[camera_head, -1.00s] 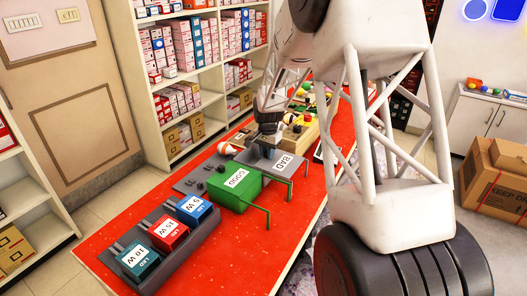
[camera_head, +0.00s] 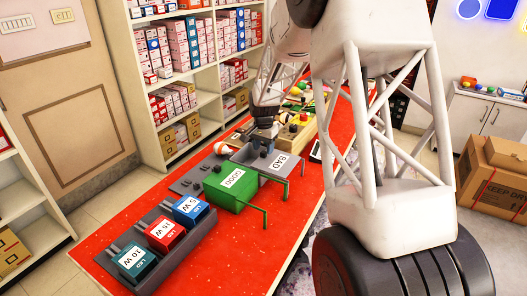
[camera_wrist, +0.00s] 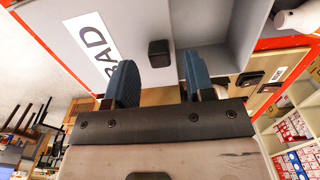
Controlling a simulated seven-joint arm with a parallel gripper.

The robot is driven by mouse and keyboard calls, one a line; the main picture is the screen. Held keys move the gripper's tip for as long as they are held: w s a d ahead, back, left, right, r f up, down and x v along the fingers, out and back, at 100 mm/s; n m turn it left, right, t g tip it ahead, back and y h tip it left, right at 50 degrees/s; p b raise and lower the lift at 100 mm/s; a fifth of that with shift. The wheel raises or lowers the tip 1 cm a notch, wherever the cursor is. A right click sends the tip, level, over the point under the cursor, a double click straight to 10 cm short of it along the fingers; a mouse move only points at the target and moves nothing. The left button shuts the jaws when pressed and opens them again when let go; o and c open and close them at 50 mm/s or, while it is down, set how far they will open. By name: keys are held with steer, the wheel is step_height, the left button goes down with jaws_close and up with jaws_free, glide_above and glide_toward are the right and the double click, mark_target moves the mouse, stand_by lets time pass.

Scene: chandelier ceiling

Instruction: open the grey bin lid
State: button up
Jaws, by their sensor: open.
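The grey bin (camera_head: 285,174) with the white BAD label stands on the red table beside the green GOOD bin. In the wrist view, its grey surface (camera_wrist: 200,25) carries the BAD label and a small black knob (camera_wrist: 158,53). My gripper (camera_wrist: 158,62) is open, with one dark blue finger on each side of the knob and visible space between. In the head view, my gripper (camera_head: 263,143) is at the far side of the grey bin, low over it. Whether the fingers touch the bin is hidden.
The green GOOD bin (camera_head: 231,188) with a bent green handle stands nearer on the red table (camera_head: 215,255). Blue, red and teal LED boxes (camera_head: 165,235) sit in a grey rack in front. A wooden tray (camera_head: 291,135) with coloured parts lies behind my gripper.

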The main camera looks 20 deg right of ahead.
steer(key=shift+r, duration=2.8)
steer(key=shift+s+r, duration=0.3)
steer(key=s+a+r+n, duration=0.1)
steer(key=s+r, duration=0.3)
steer(key=s, duration=0.4)
steer(key=s+a+r+n+t, duration=0.1)
steer(key=s+r+n, duration=0.1)
steer(key=s+r, duration=0.35)
steer(key=s+a+r+n, duration=0.1)
steer(key=s+r, duration=0.2)
steer(key=s, duration=0.7)
steer(key=s+a+f+n+t, duration=0.1)
steer(key=s+n, duration=0.3)
steer(key=s, duration=2.1)
steer(key=shift+s+a+n+t, duration=0.3)
steer(key=shift+a+n, duration=0.1)
steer(key=shift+a, duration=0.3)
